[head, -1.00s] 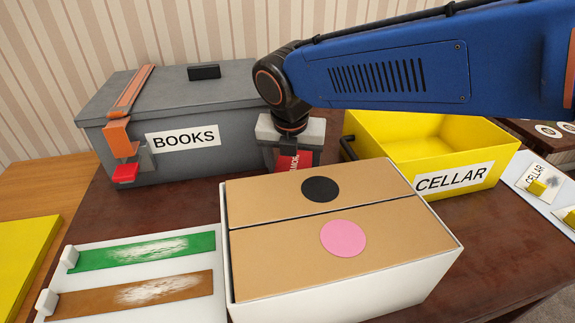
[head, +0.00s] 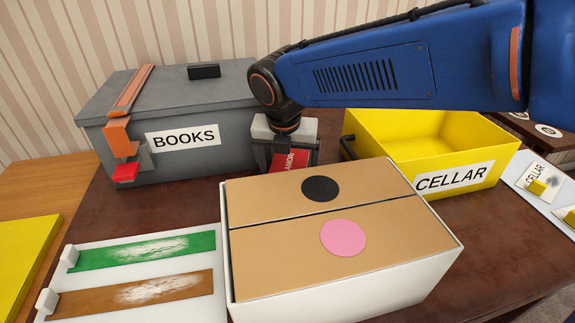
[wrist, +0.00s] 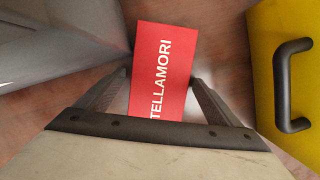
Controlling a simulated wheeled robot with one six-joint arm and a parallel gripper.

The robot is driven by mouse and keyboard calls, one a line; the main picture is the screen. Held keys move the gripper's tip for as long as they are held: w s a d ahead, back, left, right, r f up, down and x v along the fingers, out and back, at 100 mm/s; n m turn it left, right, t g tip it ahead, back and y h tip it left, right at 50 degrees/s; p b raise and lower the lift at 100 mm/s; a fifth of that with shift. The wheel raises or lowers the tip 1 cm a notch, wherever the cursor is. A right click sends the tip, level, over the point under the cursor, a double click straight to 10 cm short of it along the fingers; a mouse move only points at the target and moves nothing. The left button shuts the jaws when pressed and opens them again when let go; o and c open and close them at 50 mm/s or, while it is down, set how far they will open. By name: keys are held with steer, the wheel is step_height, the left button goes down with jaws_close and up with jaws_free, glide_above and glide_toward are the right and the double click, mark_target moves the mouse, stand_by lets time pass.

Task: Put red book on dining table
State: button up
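The red book (wrist: 163,70) lies between my gripper's two fingers in the wrist view, with white letters "TELLAMORI" along its face.
A grey lidded box (head: 200,105) marked BOOKS stands to the left of my gripper. A yellow crate (head: 450,182) marked CELLAR stands to the right. A white carton (head: 345,290) with tan flaps is in front. A white board (head: 135,250) with green and brown strips lies front left.

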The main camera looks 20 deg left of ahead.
steer(key=shift+r, duration=0.15)
steer(key=v, duration=1.2)
